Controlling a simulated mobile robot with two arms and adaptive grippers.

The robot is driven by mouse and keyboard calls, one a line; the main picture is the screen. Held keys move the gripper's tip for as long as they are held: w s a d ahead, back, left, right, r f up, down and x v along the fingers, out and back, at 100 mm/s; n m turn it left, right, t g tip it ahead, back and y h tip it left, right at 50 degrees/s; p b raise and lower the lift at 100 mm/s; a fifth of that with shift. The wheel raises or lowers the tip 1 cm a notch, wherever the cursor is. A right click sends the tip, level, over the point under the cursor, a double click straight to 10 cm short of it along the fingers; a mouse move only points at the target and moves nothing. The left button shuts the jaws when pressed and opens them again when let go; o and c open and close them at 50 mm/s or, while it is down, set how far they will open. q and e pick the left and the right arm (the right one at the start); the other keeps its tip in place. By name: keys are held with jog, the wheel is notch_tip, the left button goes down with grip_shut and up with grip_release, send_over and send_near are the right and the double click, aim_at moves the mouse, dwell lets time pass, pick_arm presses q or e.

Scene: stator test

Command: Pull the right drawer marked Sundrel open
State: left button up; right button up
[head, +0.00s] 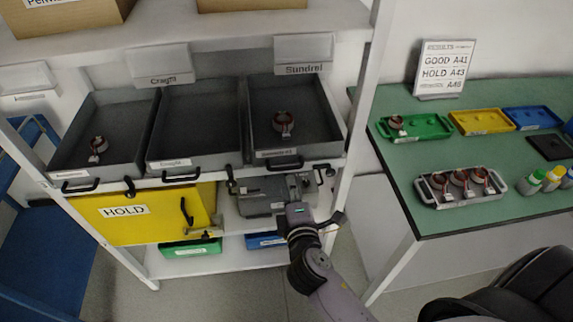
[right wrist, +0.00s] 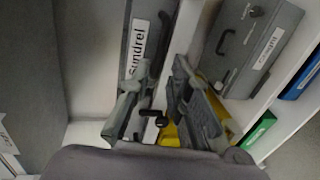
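The right drawer (head: 307,119) sits at the right end of the upper shelf, below a card marked Sundrel (head: 304,69). It holds one copper-wound stator (head: 283,123). Its black handle (head: 285,166) is on the front edge. My right gripper (head: 291,187) is just below and in front of that handle. In the right wrist view the Sundrel label (right wrist: 138,48) is on the drawer front. The fingers of my right gripper (right wrist: 161,95) are apart, with a small black part (right wrist: 152,116) between them; I cannot tell whether they touch it. My left gripper is out of view.
Two other grey drawers stand to the left, the middle one (head: 193,124) empty. Below are a yellow HOLD bin (head: 150,225), a grey case (head: 258,197) and green and blue bins. A shelf post (head: 362,110) stands close on the right, before a green table (head: 440,215) with trays.

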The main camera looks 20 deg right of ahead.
aim_at(286, 169)
jog(key=p+x, duration=0.1)
jog(key=x, duration=0.7)
jog(key=shift+w+f, duration=0.1)
jog(key=shift+w, duration=0.1)
jog(key=shift+c, duration=0.5)
grip_shut()
